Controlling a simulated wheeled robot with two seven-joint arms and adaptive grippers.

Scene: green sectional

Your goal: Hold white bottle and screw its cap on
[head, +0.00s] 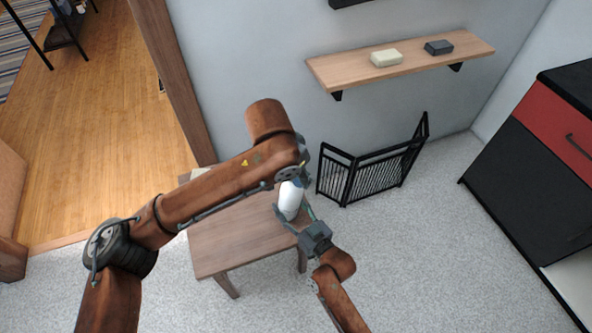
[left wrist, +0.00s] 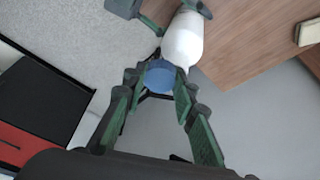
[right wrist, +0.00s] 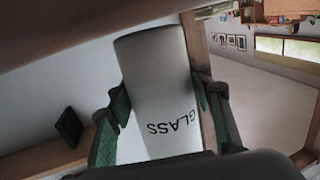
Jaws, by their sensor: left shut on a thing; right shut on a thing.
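The white bottle (head: 290,200) is above the wooden table near its right side. My right gripper (head: 294,213) is shut around the bottle body. In the right wrist view the bottle (right wrist: 160,90) fills the space between the fingers, with "GLASS" lettered on it. A blue cap (left wrist: 160,77) is at the bottle's end in the left wrist view. My left gripper (left wrist: 157,92) is shut on the cap, its fingers on either side. I cannot tell whether the cap is threaded on. In the head view my left wrist mostly hides the cap.
The small wooden table (head: 235,245) is below the bottle. A wall shelf (head: 405,65) holds a pale block (head: 386,58) and a dark block (head: 438,47). A black folding screen (head: 372,168) stands by the wall. A red and black cabinet (head: 530,165) is at the right.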

